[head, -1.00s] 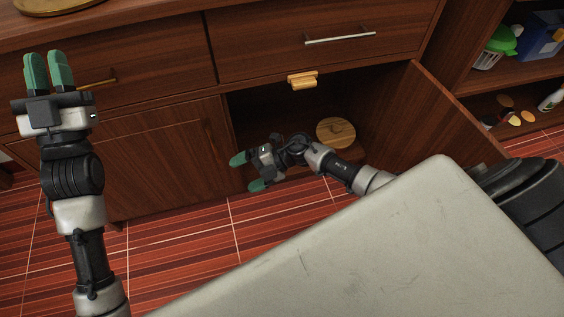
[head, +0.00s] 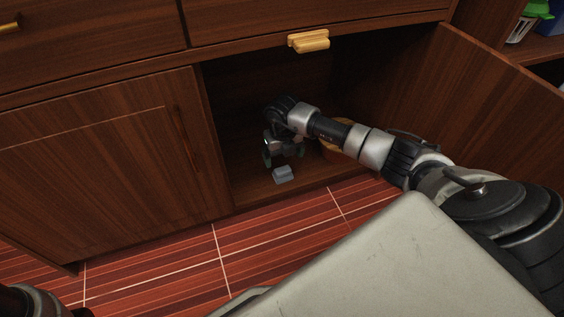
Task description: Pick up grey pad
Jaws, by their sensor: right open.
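The grey pad (head: 283,175) is a small grey-blue block lying on the floor of the open cabinet, near its front edge. My right gripper (head: 283,158) is inside the cabinet, just behind and above the pad in the picture. Its green-tipped fingers point down, and it is open with nothing between them. Whether a finger touches the pad I cannot tell. My left gripper is out of view.
A round wooden object (head: 333,152) stands in the cabinet, partly hidden behind my right arm. The open cabinet door (head: 480,95) is at the right. A closed door (head: 110,165) is at the left.

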